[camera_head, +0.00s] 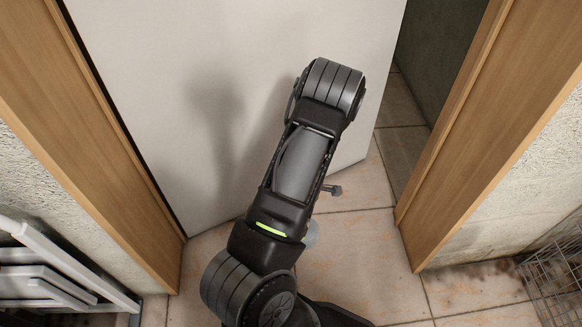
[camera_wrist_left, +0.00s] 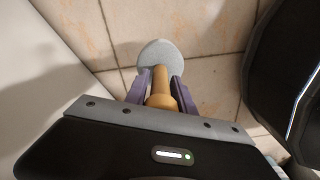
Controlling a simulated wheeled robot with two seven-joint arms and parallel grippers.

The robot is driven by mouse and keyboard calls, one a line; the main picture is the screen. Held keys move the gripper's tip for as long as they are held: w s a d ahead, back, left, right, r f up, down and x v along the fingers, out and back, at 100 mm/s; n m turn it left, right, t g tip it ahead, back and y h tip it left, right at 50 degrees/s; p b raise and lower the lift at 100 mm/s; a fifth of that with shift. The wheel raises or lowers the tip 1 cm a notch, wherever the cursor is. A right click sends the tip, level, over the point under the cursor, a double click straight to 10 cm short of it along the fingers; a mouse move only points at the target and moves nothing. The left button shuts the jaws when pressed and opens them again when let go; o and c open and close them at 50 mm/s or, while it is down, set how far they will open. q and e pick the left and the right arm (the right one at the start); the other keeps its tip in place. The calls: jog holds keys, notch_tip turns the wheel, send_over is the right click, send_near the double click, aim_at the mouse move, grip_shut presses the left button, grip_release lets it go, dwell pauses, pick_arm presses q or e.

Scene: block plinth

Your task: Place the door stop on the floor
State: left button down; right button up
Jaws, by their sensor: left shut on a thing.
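The door stop (camera_wrist_left: 161,55) shows in the left wrist view, with a round grey end and a tan, wood-like shaft. My left gripper (camera_wrist_left: 159,84) is shut on the shaft between its two purple fingers. The grey end points away from the gripper, over the tiled floor (camera_wrist_left: 222,45); I cannot tell whether it touches the tiles. In the head view a pale grey rounded piece (camera_head: 312,235), likely the door stop, peeks out beside my arm. My arm hides the left gripper there. My right gripper is in neither view.
A wire basket (camera_head: 556,275) is at lower right, a white rack (camera_head: 50,268) at lower left. Tiles between the posts are clear.

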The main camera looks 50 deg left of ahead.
pick_arm(q)
jog(key=w+d+r+m, duration=0.4)
jog(key=w+r+m, duration=0.5)
jog(key=r+m, duration=0.1)
jog(key=w+d+r+m, duration=0.5)
jog(key=w+r+m, duration=0.4)
jog(key=w+r, duration=0.15)
jog(key=w+d+r+m, duration=0.4)
jog(key=d+r+m, duration=0.1)
jog(key=d+r, duration=0.6)
jog(key=shift+w+r+m, duration=0.4)
jog(key=shift+r, duration=0.45)
jog(key=shift+s+d, duration=0.1)
